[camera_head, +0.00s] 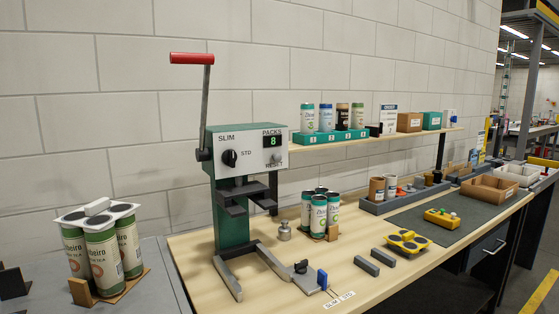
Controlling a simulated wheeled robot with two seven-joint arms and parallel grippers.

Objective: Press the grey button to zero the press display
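The green press (234,225) stands upright on the wooden bench, with a light grey front panel. Its display (272,141), under the word PACKS, reads 8. The small grey button (275,158) sits below the display, just above the word RESET. A black knob (230,158) is on the panel's left, between the SLIM and STD labels. The lever with a red handle (192,58) stands raised at the press's left side. Neither of my grippers is in view, and nothing covers the button.
A pack of cans (103,256) with a white top stands on the grey surface at left. More cans (319,214) and a metal weight (284,231) stand right of the press. A shelf (375,138) carries cans and boxes behind. Space before the panel is clear.

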